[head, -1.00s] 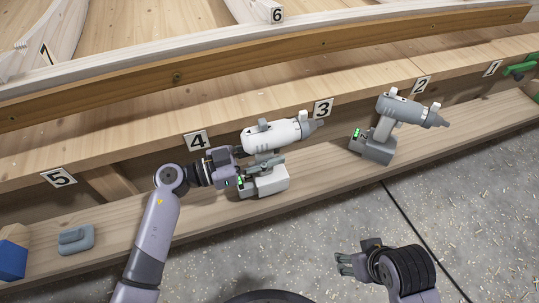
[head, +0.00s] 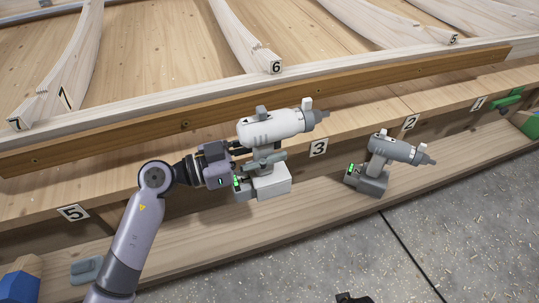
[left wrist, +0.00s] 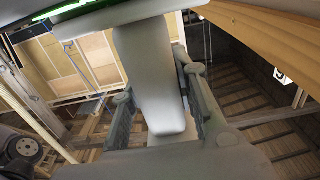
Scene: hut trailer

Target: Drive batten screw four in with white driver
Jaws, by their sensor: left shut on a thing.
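The white driver (head: 270,128) is in the head view, its grey nose pointing right toward the brown batten (head: 110,146). My left gripper (head: 262,162) is shut around its handle, and its base hangs above the lower ledge. In the left wrist view the pale handle (left wrist: 150,75) stands between the two fingers. A dark screw head (head: 185,125) shows on the batten, left of the driver. I cannot tell which screw is number four. The 4 label is not visible. Only a dark tip of my right gripper (head: 350,298) shows at the bottom edge.
A grey driver (head: 392,150) stands on the lower ledge (head: 320,200) to the right. A grey block (head: 85,269) and a blue object (head: 20,285) lie at the lower left. A green clamp (head: 505,103) is at the far right. Curved white ribs rise behind the batten.

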